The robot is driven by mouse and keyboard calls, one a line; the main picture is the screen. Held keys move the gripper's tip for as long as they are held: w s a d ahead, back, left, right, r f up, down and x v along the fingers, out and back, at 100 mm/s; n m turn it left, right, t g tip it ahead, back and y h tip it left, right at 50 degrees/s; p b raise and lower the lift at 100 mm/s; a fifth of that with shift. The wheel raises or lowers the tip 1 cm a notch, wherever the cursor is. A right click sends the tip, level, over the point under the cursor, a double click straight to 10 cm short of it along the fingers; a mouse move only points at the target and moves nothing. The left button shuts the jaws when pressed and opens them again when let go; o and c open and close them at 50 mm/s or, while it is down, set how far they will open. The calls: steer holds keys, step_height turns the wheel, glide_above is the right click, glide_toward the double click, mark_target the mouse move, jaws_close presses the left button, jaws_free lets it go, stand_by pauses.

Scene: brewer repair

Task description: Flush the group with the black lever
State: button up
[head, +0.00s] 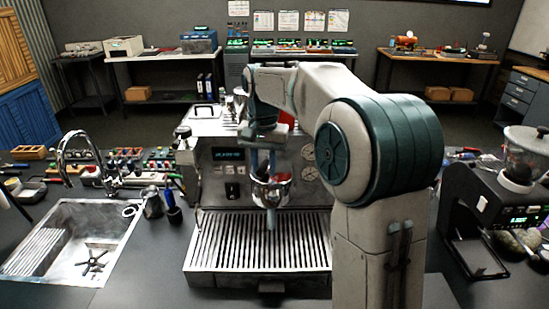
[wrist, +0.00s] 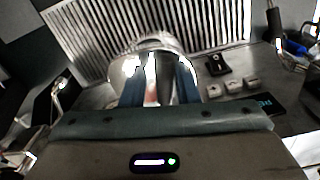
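The espresso machine (head: 222,178) stands in the middle of the counter, with its slatted drip tray (head: 215,240) in front. A small black lever (head: 232,190) is on its front panel below the buttons. It also shows in the wrist view (wrist: 217,65), to the right of my fingers. The chrome group (head: 268,193) is at the front, with a blue-grey handle (head: 270,217) below it. My gripper (head: 263,172) points down at the chrome group. Its two blue fingers (wrist: 158,85) are apart, with chrome showing between them and no clear contact. The gripper is left of my forearm and does not touch the lever.
A sink with a tap (head: 75,145) is at the left, with a metal pitcher (head: 152,202) beside it. A grinder (head: 490,205) stands at the right. The machine's display (wrist: 265,105) and white buttons (wrist: 232,86) are near the lever. Benches with equipment line the back wall.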

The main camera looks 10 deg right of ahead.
steer(key=shift+s+d+n+p, duration=0.2)
steer(key=shift+d+n, duration=0.45)
steer(key=shift+n, duration=0.25)
steer(key=shift+s+d+n+p, duration=0.2)
steer(key=shift+d+n, duration=0.4)
steer(key=shift+n, duration=0.3)
steer(key=shift+w+d+n+p, duration=0.1)
steer(key=shift+d+n+p, duration=0.3)
steer(key=shift+d+n, duration=0.8)
steer(key=o, duration=0.4)
steer(key=shift+a, duration=0.25)
step_height(320, 180, up, 7)
